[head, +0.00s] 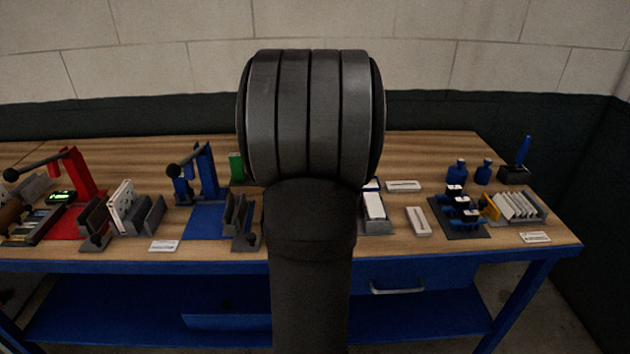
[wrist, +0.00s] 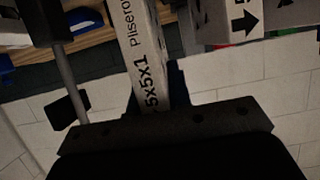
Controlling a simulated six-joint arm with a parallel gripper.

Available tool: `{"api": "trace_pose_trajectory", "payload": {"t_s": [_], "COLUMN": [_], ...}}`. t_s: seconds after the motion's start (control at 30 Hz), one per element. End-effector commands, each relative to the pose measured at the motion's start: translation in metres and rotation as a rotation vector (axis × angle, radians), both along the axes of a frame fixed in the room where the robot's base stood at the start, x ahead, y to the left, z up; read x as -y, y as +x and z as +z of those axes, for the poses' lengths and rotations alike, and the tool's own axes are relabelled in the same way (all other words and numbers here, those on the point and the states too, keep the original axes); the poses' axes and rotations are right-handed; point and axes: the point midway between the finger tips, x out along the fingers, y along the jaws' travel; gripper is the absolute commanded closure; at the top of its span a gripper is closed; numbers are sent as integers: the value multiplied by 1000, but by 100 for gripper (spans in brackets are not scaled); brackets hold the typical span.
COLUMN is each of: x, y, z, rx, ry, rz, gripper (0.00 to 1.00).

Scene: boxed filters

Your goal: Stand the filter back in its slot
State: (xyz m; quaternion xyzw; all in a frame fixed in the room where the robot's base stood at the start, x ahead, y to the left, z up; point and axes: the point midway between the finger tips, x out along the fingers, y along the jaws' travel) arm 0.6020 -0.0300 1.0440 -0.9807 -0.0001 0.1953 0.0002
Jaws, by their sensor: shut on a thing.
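The filter (wrist: 147,60) shows in the wrist view as a narrow pale edge with black print reading 5x5x1, tilted in the picture. My gripper (wrist: 154,98) is shut on it, with dark fingers at both sides of the edge. My arm hides the gripper and the held filter in the head view. In the wrist view another pale box with a black arrow (wrist: 236,22) is close on the right. I cannot tell which slot belongs to the filter. In the head view several thin white pieces (head: 518,206) stand in a row at the right.
A wooden bench (head: 440,150) spans the head view. A red press (head: 80,175) and a blue press (head: 203,172) stand left. A grey slotted holder (head: 240,215) stands beside my arm. A white box (head: 374,206) sits right of my arm, and blue bottles (head: 457,172) stand farther right.

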Motion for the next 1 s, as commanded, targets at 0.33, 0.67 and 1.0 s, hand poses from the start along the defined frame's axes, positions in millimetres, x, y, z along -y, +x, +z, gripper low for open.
{"api": "trace_pose_trajectory", "payload": {"t_s": [0.33, 0.67, 1.0], "x": [0, 0, 0], "y": [0, 0, 0], "z": [-11, -20, -23], "rx": [-1, -1, 0], "ry": [1, 1, 0], "rz": [0, 0, 0], "gripper": [100, 100, 100]}}
